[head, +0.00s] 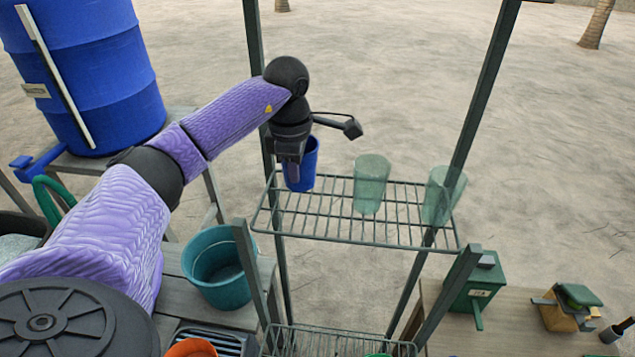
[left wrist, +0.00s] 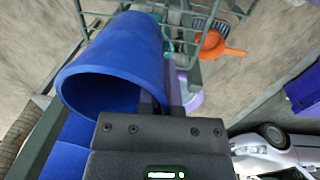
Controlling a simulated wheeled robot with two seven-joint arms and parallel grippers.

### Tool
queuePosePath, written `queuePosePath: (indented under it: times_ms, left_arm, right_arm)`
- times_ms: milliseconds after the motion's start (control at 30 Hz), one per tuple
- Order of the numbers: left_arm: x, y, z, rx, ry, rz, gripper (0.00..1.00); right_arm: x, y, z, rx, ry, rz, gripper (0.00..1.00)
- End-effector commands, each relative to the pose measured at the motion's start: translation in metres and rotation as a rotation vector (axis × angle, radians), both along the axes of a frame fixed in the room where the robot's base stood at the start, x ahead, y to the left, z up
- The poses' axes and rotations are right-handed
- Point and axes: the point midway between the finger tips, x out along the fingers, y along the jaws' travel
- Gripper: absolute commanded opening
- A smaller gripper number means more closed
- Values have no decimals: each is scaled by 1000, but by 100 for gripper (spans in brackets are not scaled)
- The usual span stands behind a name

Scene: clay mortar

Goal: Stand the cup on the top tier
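The blue cup (head: 306,166) is upright over the left end of the top tier (head: 335,238), a green wire rack. My left gripper (head: 290,168) comes down from above and is shut on the cup's wall. I cannot tell whether the cup's base touches the wires. In the left wrist view the blue cup (left wrist: 112,58) fills the upper left, its open mouth towards the camera, with the gripper (left wrist: 165,95) at its side. Two translucent green cups, one in the middle (head: 371,185) and one at the right end (head: 440,197), stand on the same tier. My right gripper is not in view.
Tall green posts (head: 480,90) frame the rack. A lower wire tier (head: 340,342) lies beneath. A blue barrel (head: 85,75) stands at the left and a teal bucket (head: 218,268) below my arm. The tier shows bare wires in front of the cups.

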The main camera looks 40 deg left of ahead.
Motion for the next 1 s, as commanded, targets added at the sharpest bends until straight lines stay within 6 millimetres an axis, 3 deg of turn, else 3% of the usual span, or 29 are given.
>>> queuePosePath:
  times_ms: [100, 200, 533, 700, 733, 1000]
  left_arm:
    - [-1, -1, -27, -1, 5, -2, 0]
    - [0, -1, -40, -1, 2, -3, 0]
    - [0, 0, -45, 0, 0, -4, 0]
    - [0, -1, -45, 0, 0, -4, 37]
    - [0, -1, -45, 0, 0, -4, 40]
    - [0, -1, -43, -1, 0, -4, 40]
  right_arm:
    - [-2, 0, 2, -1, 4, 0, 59]
    - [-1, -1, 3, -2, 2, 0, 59]
    - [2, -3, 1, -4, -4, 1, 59]
    - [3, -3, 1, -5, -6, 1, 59]
    - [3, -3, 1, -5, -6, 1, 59]
    - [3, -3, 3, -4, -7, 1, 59]
